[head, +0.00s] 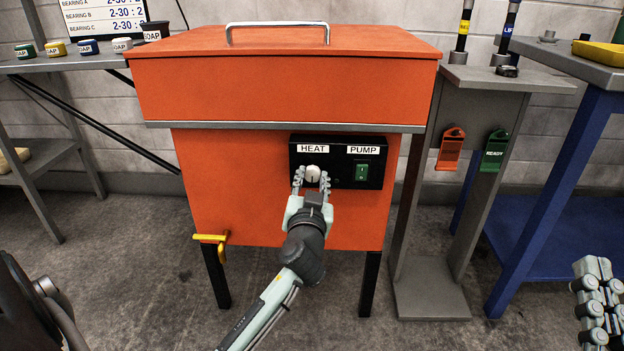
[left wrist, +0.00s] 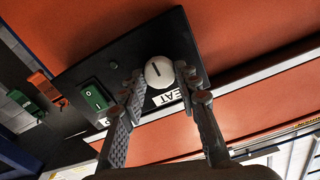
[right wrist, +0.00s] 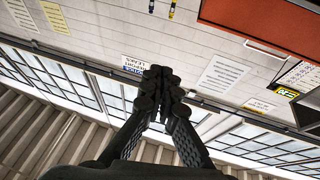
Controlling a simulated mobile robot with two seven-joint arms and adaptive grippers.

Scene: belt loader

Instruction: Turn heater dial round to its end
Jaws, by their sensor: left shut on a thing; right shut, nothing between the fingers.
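The heater dial (head: 313,173) is a round white knob with a dark pointer line, under the HEAT label on a black control panel (head: 372,174) on the orange heater's front. In the left wrist view the dial (left wrist: 159,71) sits between my finger pads, its line tilted slightly from upright in that picture. My left gripper (head: 312,183) is shut on the dial from the front, one finger at each side. My right gripper (head: 600,290) is at the lower right of the head view, away from the heater. Its fingertips meet with nothing between them in the right wrist view (right wrist: 160,85).
A green switch (head: 362,172) under the PUMP label is close right of the dial. A yellow tap (head: 212,238) juts from the heater's lower left. A grey stand (head: 477,75) with orange and green tags is at the right, beside a blue-legged bench (head: 575,68).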

